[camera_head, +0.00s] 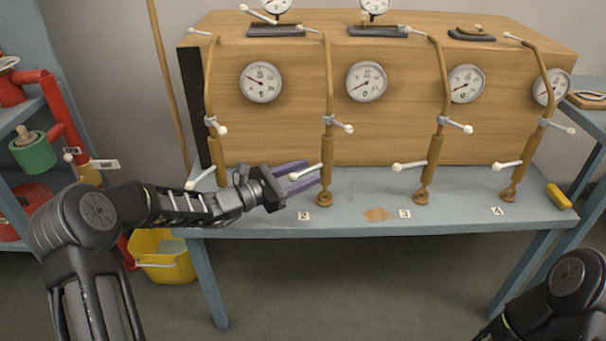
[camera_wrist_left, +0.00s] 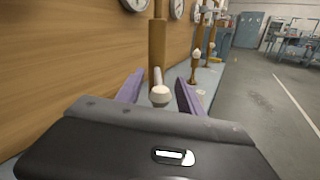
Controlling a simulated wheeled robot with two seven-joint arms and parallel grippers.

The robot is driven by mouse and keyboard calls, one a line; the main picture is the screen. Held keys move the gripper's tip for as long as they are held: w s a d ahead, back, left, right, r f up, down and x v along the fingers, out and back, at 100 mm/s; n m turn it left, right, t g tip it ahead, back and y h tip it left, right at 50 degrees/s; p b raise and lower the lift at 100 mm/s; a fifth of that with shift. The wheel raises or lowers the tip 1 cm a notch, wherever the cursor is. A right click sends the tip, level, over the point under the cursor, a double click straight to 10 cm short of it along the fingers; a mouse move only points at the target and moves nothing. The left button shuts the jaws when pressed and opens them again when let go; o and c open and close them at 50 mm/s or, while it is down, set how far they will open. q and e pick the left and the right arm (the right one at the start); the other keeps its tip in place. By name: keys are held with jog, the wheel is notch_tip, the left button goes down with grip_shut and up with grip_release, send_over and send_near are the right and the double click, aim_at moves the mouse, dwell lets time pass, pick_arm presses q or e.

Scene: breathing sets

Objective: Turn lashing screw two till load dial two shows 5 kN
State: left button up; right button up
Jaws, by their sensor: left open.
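Lashing screw two (camera_head: 326,160) is a tan upright turnbuckle beside the label 2 (camera_head: 303,216). Its lower white-tipped handle (camera_head: 306,172) points left toward my left gripper (camera_head: 296,178). The gripper's purple fingers are apart, with the handle between them. In the left wrist view, the handle's pale ball end (camera_wrist_left: 159,96) lies between the open fingers (camera_wrist_left: 158,94), and the screw's body (camera_wrist_left: 157,45) stands beyond. The second dial from the left, load dial two (camera_head: 365,81), has its needle toward the lower left; its figures are too small to read. My right gripper is out of frame.
Similar screws stand left and right along the blue-grey bench (camera_head: 360,228), before a large wooden crate (camera_head: 400,130). A yellow block (camera_head: 558,196) lies at the bench's right end. A yellow bucket (camera_head: 165,262) stands on the floor, near red shelf items (camera_head: 62,125).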

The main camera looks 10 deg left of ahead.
pick_arm(q)
grip_shut()
dwell(1.3)
